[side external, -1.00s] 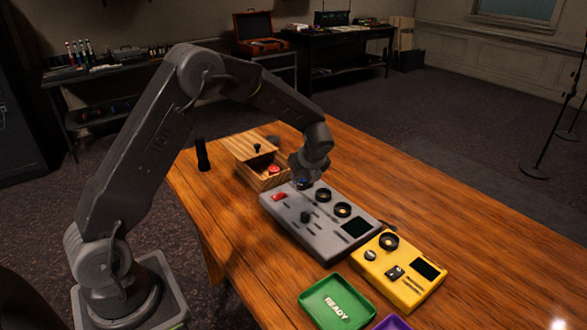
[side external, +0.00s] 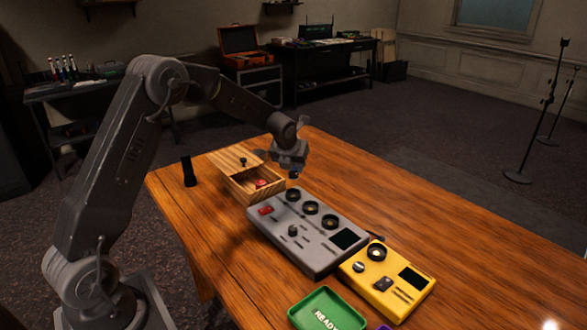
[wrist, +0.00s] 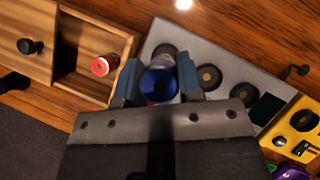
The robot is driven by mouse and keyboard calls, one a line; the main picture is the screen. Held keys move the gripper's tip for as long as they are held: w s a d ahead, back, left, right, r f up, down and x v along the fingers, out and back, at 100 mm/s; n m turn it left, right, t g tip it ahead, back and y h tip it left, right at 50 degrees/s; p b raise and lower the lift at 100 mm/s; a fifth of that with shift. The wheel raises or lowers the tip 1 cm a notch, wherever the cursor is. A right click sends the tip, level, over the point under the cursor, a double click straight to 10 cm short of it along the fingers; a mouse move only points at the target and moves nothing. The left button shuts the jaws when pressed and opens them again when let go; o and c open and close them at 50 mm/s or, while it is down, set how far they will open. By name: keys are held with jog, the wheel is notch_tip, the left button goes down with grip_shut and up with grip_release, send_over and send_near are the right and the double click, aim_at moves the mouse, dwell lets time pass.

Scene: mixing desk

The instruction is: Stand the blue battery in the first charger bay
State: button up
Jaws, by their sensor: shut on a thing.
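My gripper (side external: 292,166) is shut on the blue battery (wrist: 158,85), gripping it between its two fingers in the wrist view. In the side view only a small blue bit of the battery (side external: 293,174) shows below the fingers, above the far end of a grey console (side external: 270,229). The console has three round black bays in a row: the far one (side external: 293,195), the middle one (side external: 311,208) and the near one (side external: 330,221). The battery is clear of the bays in the side view. In the wrist view it partly overlaps the far bay (wrist: 165,49).
A wooden box (side external: 238,187) with its lid slid aside holds a red object (wrist: 103,66). A yellow device (side external: 384,287) and green READY tray (side external: 302,313) are at the near end. A black cylinder (side external: 188,171) stands at left. The table's right side is clear.

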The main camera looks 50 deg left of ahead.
aim_at(292, 179)
jog(key=shift+f, duration=2.8)
jog(key=shift+f, duration=0.65)
jog(key=o, duration=0.7)
jog(key=shift+r, duration=0.1)
jog(key=v, duration=1)
jog(key=shift+s+d+r, duration=0.15)
jog(key=shift+s+r, duration=0.05)
jog(key=shift+r, duration=0.1)
